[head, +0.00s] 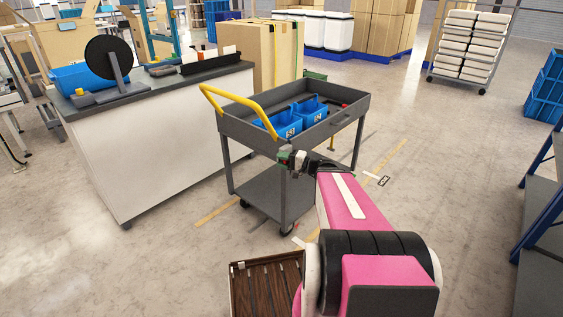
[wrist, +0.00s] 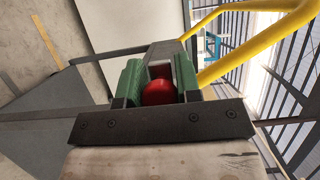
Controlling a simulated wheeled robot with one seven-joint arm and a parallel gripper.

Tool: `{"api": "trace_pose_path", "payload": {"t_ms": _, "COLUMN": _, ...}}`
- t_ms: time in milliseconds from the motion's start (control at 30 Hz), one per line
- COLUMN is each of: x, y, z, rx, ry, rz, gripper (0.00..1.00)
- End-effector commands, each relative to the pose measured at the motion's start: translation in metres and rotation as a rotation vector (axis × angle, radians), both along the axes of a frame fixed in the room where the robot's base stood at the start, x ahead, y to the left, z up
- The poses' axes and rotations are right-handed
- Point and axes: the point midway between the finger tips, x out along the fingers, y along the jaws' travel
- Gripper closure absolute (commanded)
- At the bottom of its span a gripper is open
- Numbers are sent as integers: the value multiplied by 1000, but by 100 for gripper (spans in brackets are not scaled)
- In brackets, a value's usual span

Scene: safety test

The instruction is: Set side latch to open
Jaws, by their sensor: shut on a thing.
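A grey two-shelf cart (head: 241,130) with a yellow push handle (head: 240,98) stands in the middle of the head view. My gripper (head: 290,158) is at the cart's near corner, close to the foot of the handle. In the wrist view, the green finger pads of my gripper (wrist: 158,88) are closed on either side of a red rounded part (wrist: 158,93). This part sits against a grey housing (wrist: 165,50) and may be the side latch. Its lower end is hidden by the gripper, and its setting cannot be told. The yellow handle (wrist: 245,55) passes close on the right.
Two blue bins (head: 283,123) stand in the cart's top tray. A white workbench (head: 165,145) with a dark top is left of the cart. A brown slatted crate (head: 265,290) is at the bottom, left of my arm. Open floor lies right of the cart.

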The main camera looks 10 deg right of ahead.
Motion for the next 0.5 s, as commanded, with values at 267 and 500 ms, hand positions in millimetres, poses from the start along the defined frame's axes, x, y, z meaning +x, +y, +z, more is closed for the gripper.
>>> {"api": "trace_pose_path", "payload": {"t_ms": 267, "x": -3, "y": 2, "z": 0, "rx": -3, "ry": 1, "rz": 10, "gripper": 44}}
{"api": "trace_pose_path", "payload": {"t_ms": 500, "x": -5, "y": -2, "z": 0, "rx": -2, "ry": 0, "rz": 7, "gripper": 44}}
